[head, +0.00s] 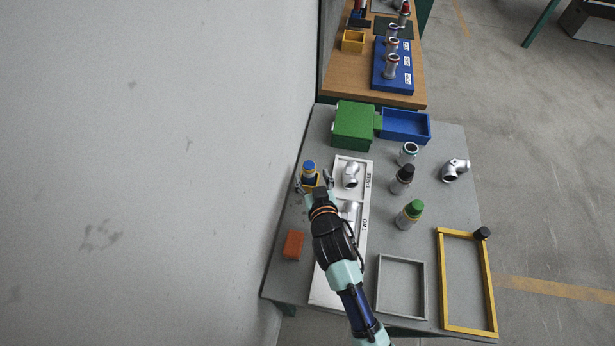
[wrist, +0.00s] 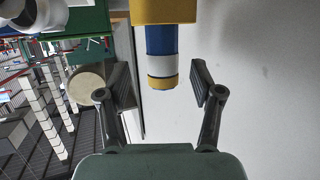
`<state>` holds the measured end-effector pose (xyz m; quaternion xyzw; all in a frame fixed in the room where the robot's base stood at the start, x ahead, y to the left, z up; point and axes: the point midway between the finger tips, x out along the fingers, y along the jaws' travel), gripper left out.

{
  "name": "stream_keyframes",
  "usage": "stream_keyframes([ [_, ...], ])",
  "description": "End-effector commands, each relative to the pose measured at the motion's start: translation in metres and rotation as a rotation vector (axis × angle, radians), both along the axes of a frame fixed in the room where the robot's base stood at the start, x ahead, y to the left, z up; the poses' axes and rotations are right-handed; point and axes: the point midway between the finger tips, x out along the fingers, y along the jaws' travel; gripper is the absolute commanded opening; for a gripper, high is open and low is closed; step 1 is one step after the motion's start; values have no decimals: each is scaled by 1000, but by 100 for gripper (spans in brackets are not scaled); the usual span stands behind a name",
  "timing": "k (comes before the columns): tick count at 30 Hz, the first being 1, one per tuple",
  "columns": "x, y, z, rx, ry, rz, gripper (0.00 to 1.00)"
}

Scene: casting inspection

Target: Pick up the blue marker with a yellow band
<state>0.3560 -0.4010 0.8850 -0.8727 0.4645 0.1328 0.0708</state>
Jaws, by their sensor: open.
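The blue marker with a yellow band (head: 309,167) stands upright near the wall-side edge of the grey table. In the wrist view the marker (wrist: 161,42) appears upside down, with blue, white and yellow sections. Its other end meets a yellow block (wrist: 165,11), probably a holder. My gripper (head: 313,182) is open, one finger to each side of the marker in the head view. In the wrist view my gripper (wrist: 161,82) has the marker in line with the gap between its fingers, touching neither. The depth between them is hard to tell.
A white tray (head: 334,283) with metal elbows lies close to the right. A green box (head: 353,124) and blue bin (head: 405,126) stand behind. An orange block (head: 293,245) lies nearer. Green-capped (head: 409,215) and black-capped (head: 402,179) items stand to the right. The wall is close on the left.

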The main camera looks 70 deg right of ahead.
Motion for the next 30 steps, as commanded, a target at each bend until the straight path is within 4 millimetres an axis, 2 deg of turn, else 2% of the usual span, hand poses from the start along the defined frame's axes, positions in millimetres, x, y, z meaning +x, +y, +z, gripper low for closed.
stream_keyframes([
  [2, 9, -12, -10, -2, -1, -1, 66],
  [6, 19, -26, -13, -1, 1, 0, 66],
  [13, 20, -28, -12, 0, 1, 1, 66],
  [14, 20, -27, -12, 0, 1, 1, 62],
  [25, 20, -27, -12, 0, 1, 1, 1],
  [30, 20, -27, -12, 0, 1, 1, 0],
])
